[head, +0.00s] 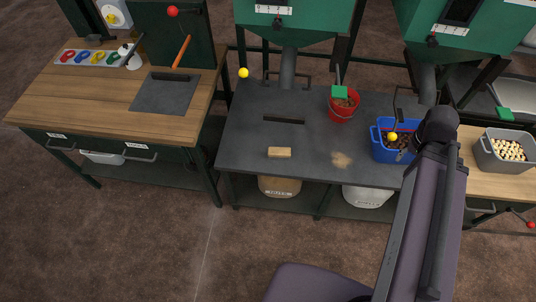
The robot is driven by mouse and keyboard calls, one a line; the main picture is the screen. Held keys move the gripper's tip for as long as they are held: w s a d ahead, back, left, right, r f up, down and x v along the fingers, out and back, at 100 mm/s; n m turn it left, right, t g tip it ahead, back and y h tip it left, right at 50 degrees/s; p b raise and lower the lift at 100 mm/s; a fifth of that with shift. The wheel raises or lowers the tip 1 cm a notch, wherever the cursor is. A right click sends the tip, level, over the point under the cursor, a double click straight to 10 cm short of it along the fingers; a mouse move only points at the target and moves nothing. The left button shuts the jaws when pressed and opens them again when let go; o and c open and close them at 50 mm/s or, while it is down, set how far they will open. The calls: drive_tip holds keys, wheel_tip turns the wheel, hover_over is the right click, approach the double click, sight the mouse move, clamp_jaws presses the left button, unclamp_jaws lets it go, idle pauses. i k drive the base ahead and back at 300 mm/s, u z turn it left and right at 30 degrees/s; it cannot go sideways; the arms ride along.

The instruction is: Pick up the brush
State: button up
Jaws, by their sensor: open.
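A small tan, block-shaped thing (279,152) lies flat on the dark grey middle table, left of a patch of spilled tan material (341,159). It looks like the brush, but bristles are too small to make out. Nothing touches it. My arm rises from the bottom right and its dark upper joint covers the table's right end. I cannot make out my gripper in this view.
A red bucket (341,109) stands behind the spill. A blue bin (383,152) with dark contents stands right of it. A slot (284,119) lies behind the block. Hoppers hang above the table. The table's front left is clear.

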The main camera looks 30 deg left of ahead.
sight(283, 153)
drive_tip(key=u, duration=1.15)
drive_tip(key=k, duration=0.9)
drive_tip(key=i, duration=0.65)
